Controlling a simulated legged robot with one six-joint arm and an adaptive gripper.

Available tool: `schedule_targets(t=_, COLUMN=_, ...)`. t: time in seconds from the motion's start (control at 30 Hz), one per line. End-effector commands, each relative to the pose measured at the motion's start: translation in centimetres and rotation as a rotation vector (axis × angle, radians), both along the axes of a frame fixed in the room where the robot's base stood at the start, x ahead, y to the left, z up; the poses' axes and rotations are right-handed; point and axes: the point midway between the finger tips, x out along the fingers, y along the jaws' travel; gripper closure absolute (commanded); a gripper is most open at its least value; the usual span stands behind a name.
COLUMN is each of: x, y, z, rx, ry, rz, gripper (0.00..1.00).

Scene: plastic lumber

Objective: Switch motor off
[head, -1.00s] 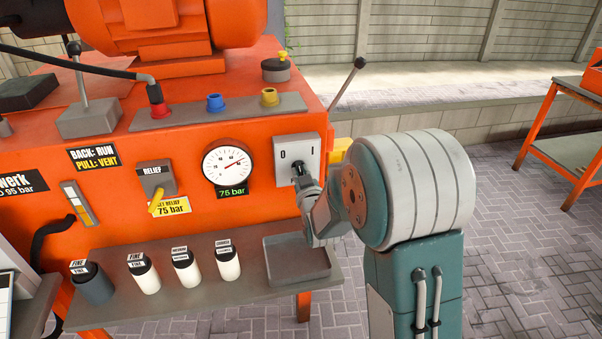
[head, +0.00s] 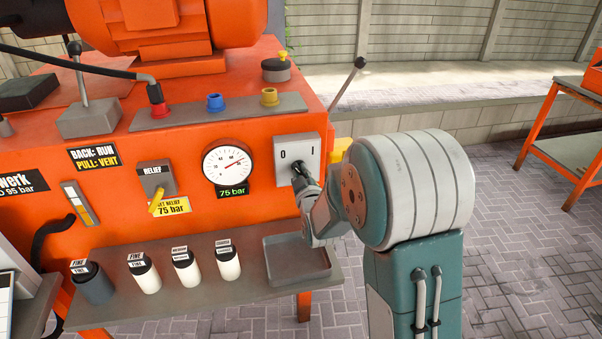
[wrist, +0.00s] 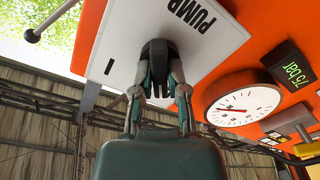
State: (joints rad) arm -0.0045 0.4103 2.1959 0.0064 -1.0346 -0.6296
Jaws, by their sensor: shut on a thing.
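The motor switch is a light grey plate (head: 297,152) marked 0 and I on the orange machine's front, at the right of the gauge. In the wrist view the plate (wrist: 200,65) reads PUMP. A dark knob (wrist: 157,60) stands out from it. My gripper (wrist: 158,82) is shut on this knob, with one finger on each side. In the head view my gripper (head: 303,176) is at the plate's lower middle, and my wrist partly hides the knob. Which mark the knob points to cannot be told.
A pressure gauge (head: 227,164) with a 75 bar display is left of the plate. A yellow relief lever (head: 157,203) is farther left. Below, a grey shelf (head: 205,297) holds several filter cups and an empty tray (head: 297,262). A thin lever (head: 347,83) rises at the right corner.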

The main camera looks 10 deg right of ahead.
Motion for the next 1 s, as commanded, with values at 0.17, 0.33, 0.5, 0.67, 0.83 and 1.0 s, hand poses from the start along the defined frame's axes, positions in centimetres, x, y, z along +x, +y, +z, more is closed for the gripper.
schedule_targets(t=0.17, x=0.2, y=0.2, z=0.4, rx=-0.003, ry=-0.01, rz=0.006, gripper=1.0)
schedule_targets(t=0.33, x=0.2, y=0.2, z=0.4, rx=-0.002, ry=-0.01, rz=0.006, gripper=0.47)
schedule_targets(t=0.5, x=0.1, y=0.2, z=0.3, rx=-0.001, ry=-0.007, rz=0.004, gripper=0.47)
schedule_targets(t=0.67, x=0.1, y=0.1, z=0.2, rx=0.0, ry=-0.004, rz=0.003, gripper=0.47)
schedule_targets(t=0.83, x=-0.8, y=0.1, z=0.2, rx=0.0, ry=-0.003, rz=0.002, gripper=0.47)
schedule_targets(t=1.0, x=-3.9, y=0.1, z=0.1, rx=0.0, ry=-0.002, rz=0.003, gripper=0.47)
